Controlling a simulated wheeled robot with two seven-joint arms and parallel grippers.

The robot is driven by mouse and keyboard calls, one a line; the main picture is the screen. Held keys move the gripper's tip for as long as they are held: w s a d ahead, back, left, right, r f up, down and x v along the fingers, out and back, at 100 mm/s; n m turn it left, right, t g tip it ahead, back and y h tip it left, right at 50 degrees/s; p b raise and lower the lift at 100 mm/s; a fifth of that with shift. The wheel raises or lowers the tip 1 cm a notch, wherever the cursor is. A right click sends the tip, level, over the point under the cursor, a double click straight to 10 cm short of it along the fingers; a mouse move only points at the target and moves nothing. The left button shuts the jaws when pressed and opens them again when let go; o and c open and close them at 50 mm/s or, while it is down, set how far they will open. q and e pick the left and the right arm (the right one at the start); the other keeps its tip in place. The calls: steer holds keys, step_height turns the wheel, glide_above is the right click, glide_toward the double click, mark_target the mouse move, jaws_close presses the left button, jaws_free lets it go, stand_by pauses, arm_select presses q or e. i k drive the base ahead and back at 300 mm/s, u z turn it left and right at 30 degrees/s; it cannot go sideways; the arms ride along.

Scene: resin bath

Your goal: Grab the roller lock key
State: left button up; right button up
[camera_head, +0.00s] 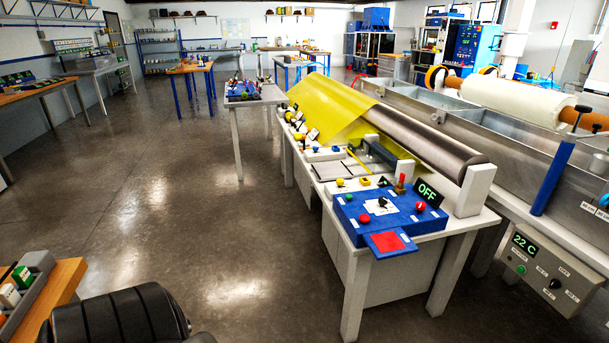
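I cannot pick out the roller lock key for certain; objects this small are hard to tell apart here. A blue control box (352,217) sits on the near end of the white machine table, with a dark knob or key-like piece (382,202) on its white label, a green button, a red button and a red square pad. Just behind it stands a small upright piece with a red-orange handle (400,183). A dark roller (425,130) with yellow sheet (330,104) lies along the table. Neither of my grippers is in view.
An "OFF" display (428,192) stands by the box. A metal bath (480,128) with a white roll (515,98) runs along the right, with a "22 C" panel (548,270). A wooden bench corner (66,279) is at lower left. Open floor (190,190) lies between.

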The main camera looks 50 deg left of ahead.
mark_target(401, 183)
steer(key=u, duration=0.45)
steer(key=i, duration=1.65)
